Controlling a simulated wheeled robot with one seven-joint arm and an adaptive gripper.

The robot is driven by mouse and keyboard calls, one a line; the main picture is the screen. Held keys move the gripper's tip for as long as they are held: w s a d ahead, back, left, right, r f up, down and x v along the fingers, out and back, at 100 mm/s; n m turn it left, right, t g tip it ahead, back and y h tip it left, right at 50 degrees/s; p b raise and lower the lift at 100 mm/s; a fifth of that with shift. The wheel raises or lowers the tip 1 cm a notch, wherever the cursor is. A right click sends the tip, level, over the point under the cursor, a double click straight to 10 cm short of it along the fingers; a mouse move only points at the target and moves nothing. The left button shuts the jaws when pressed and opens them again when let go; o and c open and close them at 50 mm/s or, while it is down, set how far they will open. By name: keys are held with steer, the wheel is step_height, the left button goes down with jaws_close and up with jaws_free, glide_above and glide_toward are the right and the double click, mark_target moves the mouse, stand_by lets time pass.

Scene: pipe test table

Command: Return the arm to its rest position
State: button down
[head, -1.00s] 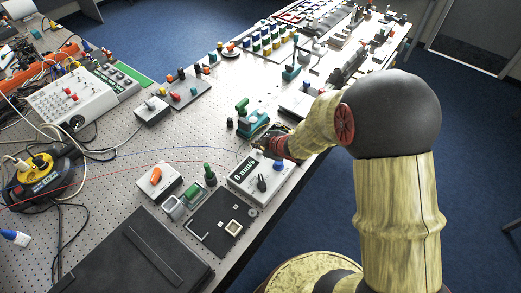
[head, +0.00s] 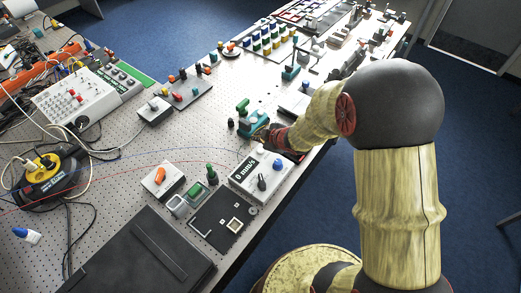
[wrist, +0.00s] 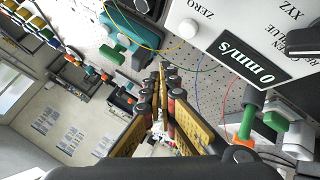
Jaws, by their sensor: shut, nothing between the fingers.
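My gripper (wrist: 163,75) shows in the wrist view with its two fingers together at the tips and nothing between them. In the head view my gripper (head: 262,134) is partly hidden by its own wrist and sits over the table (head: 130,185) near its right edge. It is just behind the white box marked 0 mm/s (head: 250,182) and beside a teal device (head: 247,122). My arm reaches in from the right with its elbow raised beyond the table edge. In the wrist view the white box (wrist: 215,30) is at the upper right and the teal device (wrist: 128,38) at the upper left.
A box with an orange knob (head: 161,181) and a black plate (head: 222,222) lie in front. A dark flat case (head: 150,262) lies at the near edge. Cables and a yellow-black reel (head: 45,175) are at the left. Blue floor (head: 470,150) is clear at the right.

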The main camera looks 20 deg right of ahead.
stand_by(0.3)
steer(key=shift+w+d+r, duration=0.1)
steer(key=shift+r, duration=0.1)
steer(key=s+d+r+m+h+b, duration=0.55)
steer(key=s+r+m+b, duration=0.2)
steer(key=s+r, duration=0.4)
steer(key=s+a+r+m+g+y+b, duration=0.1)
steer(key=s+a+m+b, duration=0.1)
steer(key=s, duration=0.7)
steer(key=s+a+r+m+g+y+b, duration=0.1)
steer(key=s+a+m+g+b, duration=0.1)
steer(key=s, duration=0.7)
steer(key=shift+s+a+r+m+y, duration=0.15)
steer(key=shift+a+m+y, duration=0.2)
steer(key=shift+a+m, duration=0.2)
steer(key=c, duration=2.5)
jaws_free()
